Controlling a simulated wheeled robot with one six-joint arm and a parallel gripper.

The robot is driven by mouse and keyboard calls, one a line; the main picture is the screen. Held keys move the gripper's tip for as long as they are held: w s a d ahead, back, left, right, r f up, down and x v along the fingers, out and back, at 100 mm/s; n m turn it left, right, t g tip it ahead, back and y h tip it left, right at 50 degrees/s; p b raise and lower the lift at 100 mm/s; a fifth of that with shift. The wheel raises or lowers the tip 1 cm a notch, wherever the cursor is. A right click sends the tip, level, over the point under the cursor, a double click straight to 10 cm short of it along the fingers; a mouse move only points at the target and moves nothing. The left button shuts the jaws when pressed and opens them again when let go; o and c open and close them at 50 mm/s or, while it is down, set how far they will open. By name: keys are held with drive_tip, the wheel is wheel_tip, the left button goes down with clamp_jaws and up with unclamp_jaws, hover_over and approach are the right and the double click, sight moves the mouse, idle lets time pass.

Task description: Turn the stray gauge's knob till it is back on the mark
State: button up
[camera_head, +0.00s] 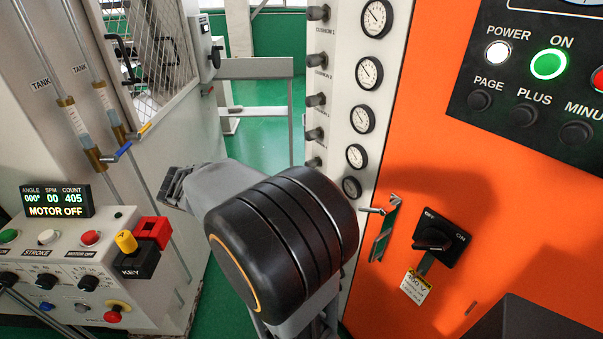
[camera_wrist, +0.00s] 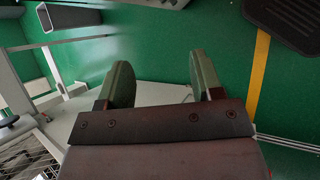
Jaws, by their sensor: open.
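Several round white-faced gauges run down a pale panel (camera_head: 340,75) in the head view, among them the top gauge (camera_head: 376,18), the second (camera_head: 369,72), the third (camera_head: 362,119), the fourth (camera_head: 355,156) and the shaded lowest one (camera_head: 351,187). A dark knob stands left of each, such as the top knob (camera_head: 318,13) and the third knob (camera_head: 315,99). The needles and marks are too small to tell which gauge is stray. My gripper (camera_wrist: 161,72) is open and empty in the wrist view, over green floor. In the head view it is left of the knobs, apart from them.
My arm fills the lower middle of the head view, close to the panel. An orange cabinet (camera_head: 480,190) with a switch (camera_head: 440,235) stands right. A control console (camera_head: 60,260) and a mesh guard (camera_head: 155,45) stand left. Green floor shows between.

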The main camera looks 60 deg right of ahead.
drive_tip(key=w+d+f+n+g+h+b, duration=0.25)
drive_tip(key=d+n+h, duration=0.2)
drive_tip(key=d, duration=0.45)
drive_tip(key=w+d+f+n+g+h+b, duration=0.25)
drive_tip(key=d+n+h, duration=0.2)
drive_tip(key=d, duration=0.45)
drive_tip(key=shift+t, duration=0.3)
drive_tip(key=x, duration=0.9)
drive_tip(key=w+p+x, duration=0.1)
drive_tip(key=x, duration=0.3)
drive_tip(key=shift+s+d+r, duration=0.1)
drive_tip(key=shift+d, duration=0.5)
drive_tip(key=shift+m, duration=0.3)
drive_tip(key=c, duration=0.9)
